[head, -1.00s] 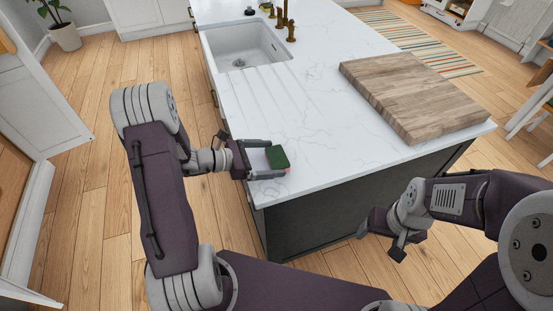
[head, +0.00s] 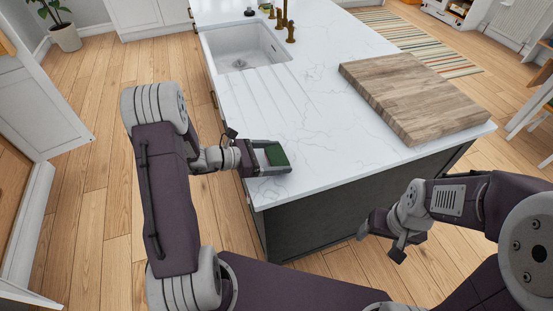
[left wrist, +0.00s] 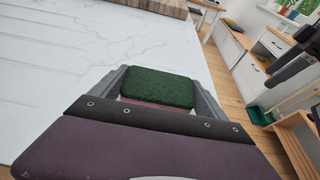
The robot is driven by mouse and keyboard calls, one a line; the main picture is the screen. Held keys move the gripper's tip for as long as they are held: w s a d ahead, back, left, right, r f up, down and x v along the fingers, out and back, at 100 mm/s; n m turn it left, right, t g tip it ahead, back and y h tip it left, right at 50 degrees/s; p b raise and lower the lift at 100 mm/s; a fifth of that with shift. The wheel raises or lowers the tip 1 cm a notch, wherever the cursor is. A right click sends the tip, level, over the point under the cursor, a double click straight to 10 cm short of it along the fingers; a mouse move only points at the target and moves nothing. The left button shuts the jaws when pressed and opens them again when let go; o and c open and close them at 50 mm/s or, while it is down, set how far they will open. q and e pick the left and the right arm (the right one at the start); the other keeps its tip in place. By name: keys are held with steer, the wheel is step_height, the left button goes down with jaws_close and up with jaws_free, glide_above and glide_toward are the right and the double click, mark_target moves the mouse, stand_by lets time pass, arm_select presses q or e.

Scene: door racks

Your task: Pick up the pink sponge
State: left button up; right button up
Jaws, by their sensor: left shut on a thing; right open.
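The sponge (head: 276,154) is a small block with a dark green top, at the near left corner of the white counter. In the left wrist view the sponge (left wrist: 158,88) shows a pink layer under the green one. My left gripper (head: 272,156) is shut on it, with one finger on each side. The left wrist view shows the fingers (left wrist: 158,92) against its two sides. Whether the sponge touches the counter is hard to tell. My right gripper (head: 381,234) is open and empty, off the counter to the right, over the floor.
The white marble counter (head: 310,125) has a sink (head: 245,47) with brass taps (head: 289,22) at the back left. A thick wooden board (head: 415,95) lies on its right part. The counter between sponge and board is clear.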

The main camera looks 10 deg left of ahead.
mark_target(277, 156)
arm_select(q)
step_height(277, 156, up, 3)
steer(key=shift+d+r, duration=0.1)
steer(key=shift+r, duration=0.05)
steer(key=s+d+r, duration=0.6)
steer(key=d, duration=0.3)
steer(key=shift+s+d+r+b, duration=0.25)
steer(key=shift+s+b, duration=0.05)
steer(key=shift+b, duration=0.05)
